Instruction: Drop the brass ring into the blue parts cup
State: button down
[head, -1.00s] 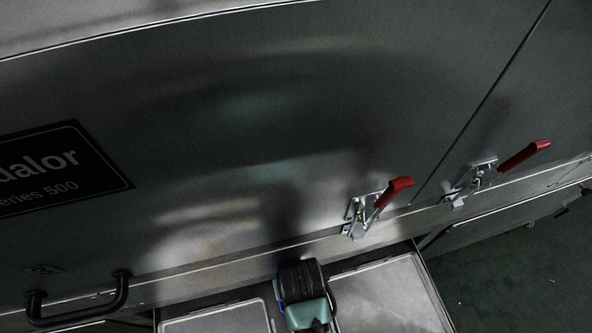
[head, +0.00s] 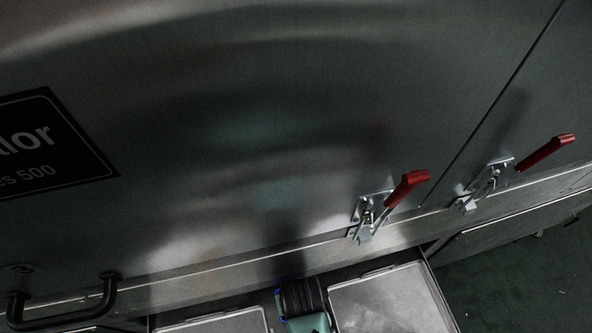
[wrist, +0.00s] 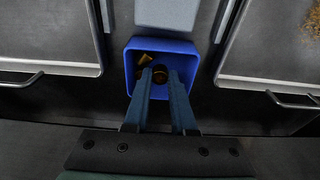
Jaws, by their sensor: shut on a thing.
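The blue parts cup (wrist: 189,48) is a square, open-topped blue box in the upper middle of the wrist view. My gripper (wrist: 160,73) points into its opening from above, with both blue-grey fingers overlapping the cup's near side. The fingers are shut on the brass ring (wrist: 160,76), a small dark-gold round piece between the tips. I cannot tell whether the ring is above or below the rim. Another brass-coloured piece (wrist: 144,59) shows inside the cup, left of the ring. The cup and ring are not visible in the head view.
Metal trays flank the cup, one at left (wrist: 50,35) and one at right (wrist: 270,50), each with a bar handle. A grey block (wrist: 165,14) is just beyond the cup. The dryer's steel panel has red-handled latches (head: 407,186).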

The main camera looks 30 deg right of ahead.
jog(key=shift+f, duration=0.4)
jog(key=c, duration=0.7)
grip_release()
jog(key=shift+s+f, duration=0.1)
jog(key=shift+s, duration=0.05)
jog(key=shift+c, duration=0.2)
notch_tip(320, 180, up, 13)
jog(key=s+p, duration=0.1)
jog(key=p, duration=0.3)
jog(key=shift+s+a+r+p, duration=0.2)
jog(key=shift+a+p, duration=0.05)
jog(key=shift+p, duration=0.15)
